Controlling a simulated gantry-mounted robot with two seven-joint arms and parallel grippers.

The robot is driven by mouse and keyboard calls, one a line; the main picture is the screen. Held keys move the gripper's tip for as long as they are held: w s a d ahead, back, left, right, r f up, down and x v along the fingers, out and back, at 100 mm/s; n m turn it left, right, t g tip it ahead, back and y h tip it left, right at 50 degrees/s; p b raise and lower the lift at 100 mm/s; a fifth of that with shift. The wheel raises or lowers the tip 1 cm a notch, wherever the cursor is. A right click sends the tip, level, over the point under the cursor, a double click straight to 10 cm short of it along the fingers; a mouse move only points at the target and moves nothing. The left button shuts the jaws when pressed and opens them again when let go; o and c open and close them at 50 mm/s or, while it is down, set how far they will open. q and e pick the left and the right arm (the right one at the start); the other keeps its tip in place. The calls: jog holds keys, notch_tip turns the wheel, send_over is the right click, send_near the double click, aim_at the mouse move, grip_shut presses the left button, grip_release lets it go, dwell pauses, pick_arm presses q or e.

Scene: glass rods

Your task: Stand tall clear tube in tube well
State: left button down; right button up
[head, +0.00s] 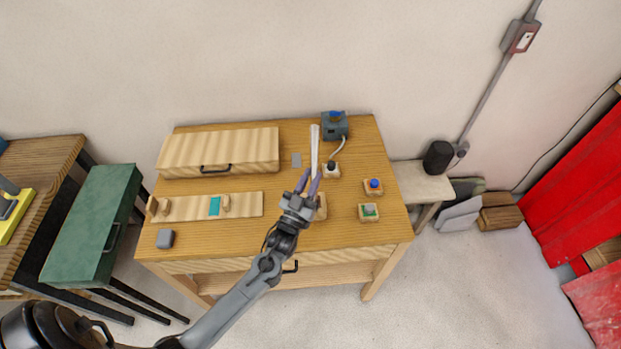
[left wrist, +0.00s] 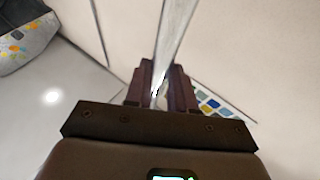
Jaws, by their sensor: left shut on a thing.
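The tall clear tube (head: 314,146) is a pale, see-through rod in my left gripper (head: 308,182). In the head view it points up toward the back of the table. In the left wrist view the tube (left wrist: 175,38) runs up from between the fingers of the left gripper (left wrist: 160,88), which are shut on it. A light wooden block (head: 321,207) is partly hidden behind the left gripper; I cannot tell whether it is the tube well. My right gripper is not in view.
A wooden table (head: 345,240) holds a wooden box with a handle (head: 230,150), a slotted board (head: 245,204), a blue-button block (head: 373,186), a green-topped block (head: 369,212), a dark device (head: 334,126) and a grey block (head: 165,238). Bare wood lies at the front right.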

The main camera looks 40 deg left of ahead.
pick_arm(q)
jog(key=shift+f, duration=0.55)
jog(key=shift+b, duration=0.3)
dwell(0.7)
jog(key=shift+f, duration=0.25)
dwell(0.4)
jog(key=shift+f+b, duration=0.4)
jog(key=shift+f, duration=0.1)
jog(key=c, duration=1.2)
grip_release()
jog(key=shift+r, duration=0.1)
jog(key=shift+c, duration=0.2)
jog(key=shift+s, duration=0.1)
